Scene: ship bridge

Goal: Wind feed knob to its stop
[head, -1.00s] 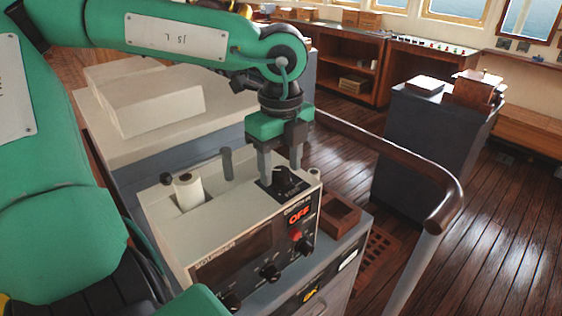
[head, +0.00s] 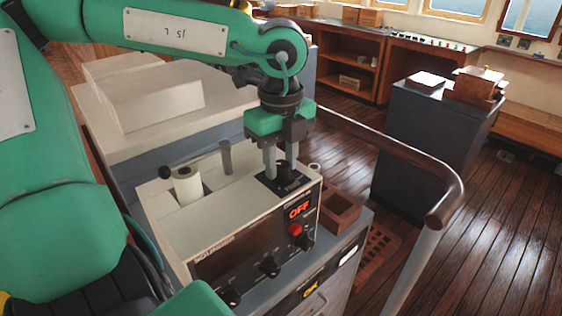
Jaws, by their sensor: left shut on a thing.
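The feed knob (head: 282,178) is a small black knob on a black square plate, on top of a cream instrument box (head: 219,218). My left gripper (head: 281,168) points straight down over the plate, its two grey fingers drawn in on the knob from both sides. The fingers hide part of the knob, and its pointer mark cannot be read. The front panel carries a lit red "OFF" sign (head: 299,209), a red button (head: 295,229) and several black knobs. My right gripper is not in view.
A white paper roll (head: 188,186) and a grey post (head: 226,158) stand left of the gripper on the box. A small open wooden box (head: 340,214) sits to the right. A brown handrail (head: 385,145) curves past on the right. Open floor lies beyond.

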